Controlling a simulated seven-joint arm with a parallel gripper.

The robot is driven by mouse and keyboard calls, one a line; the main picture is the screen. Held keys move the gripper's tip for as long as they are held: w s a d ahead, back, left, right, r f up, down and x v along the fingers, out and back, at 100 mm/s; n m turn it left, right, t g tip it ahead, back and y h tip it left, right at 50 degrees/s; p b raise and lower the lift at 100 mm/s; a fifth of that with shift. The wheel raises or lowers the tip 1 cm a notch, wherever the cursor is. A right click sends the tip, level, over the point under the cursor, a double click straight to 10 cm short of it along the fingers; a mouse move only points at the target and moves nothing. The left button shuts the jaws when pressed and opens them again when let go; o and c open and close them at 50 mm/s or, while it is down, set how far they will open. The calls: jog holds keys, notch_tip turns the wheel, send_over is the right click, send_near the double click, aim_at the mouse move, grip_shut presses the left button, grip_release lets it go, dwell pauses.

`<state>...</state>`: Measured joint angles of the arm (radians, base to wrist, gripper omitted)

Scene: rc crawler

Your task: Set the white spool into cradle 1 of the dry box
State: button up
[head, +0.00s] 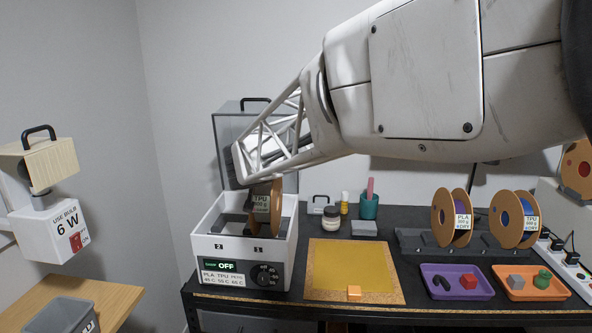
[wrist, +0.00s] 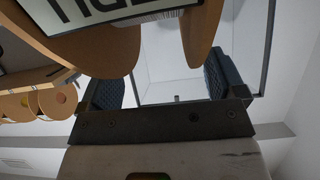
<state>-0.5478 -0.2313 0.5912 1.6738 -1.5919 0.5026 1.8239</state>
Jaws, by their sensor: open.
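A spool with brown cardboard flanges and a TPU label (head: 275,208) stands upright in the right-hand part of the open dry box (head: 216,255). I cannot make out its filament colour or whether it rests fully in the cradle. The box front carries the number 2 on the left and a less legible number on the right. My gripper (wrist: 162,88) is open in the wrist view, with dark finger pads spread on both sides near the spool's flanges (wrist: 200,32). In the head view my arm reaches over the box and hides most of the gripper.
The clear lid (head: 222,135) stands raised behind the box. A yellow mat (head: 350,262) with an orange block lies to the right. Two more spools (head: 452,218) stand on a rack, behind a purple tray (head: 436,288) and an orange tray (head: 515,293). A lamp unit is at left.

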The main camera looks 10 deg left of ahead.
jog(key=v, duration=1.1)
jog(key=shift+r, duration=0.1)
dwell(0.5)
jog(key=s+d+f+g+h, duration=0.15)
jog(key=s+d, duration=0.25)
jog(key=d, duration=0.4)
jog(key=s+d+f+m+g+h, duration=0.1)
jog(key=s+d+f+g, duration=0.15)
jog(key=d, duration=0.65)
jog(key=s+d+f+g+h, duration=0.1)
jog(key=s+d, duration=0.3)
jog(key=d, duration=0.4)
jog(key=s+d+f+g+y, duration=0.1)
jog(key=s+d+f+g, duration=0.1)
jog(key=s, duration=0.5)
jog(key=s+d+f+g+y, duration=0.1)
jog(key=s+d+f, duration=0.3)
jog(key=s, duration=0.4)
jog(key=s+d+f+g+y, duration=0.1)
jog(key=s+d+f+g, duration=0.2)
jog(key=s, duration=0.5)
jog(key=shift+d+f+n, duration=0.4)
jog(key=shift+d+f, duration=0.2)
jog(key=shift+f, duration=0.05)
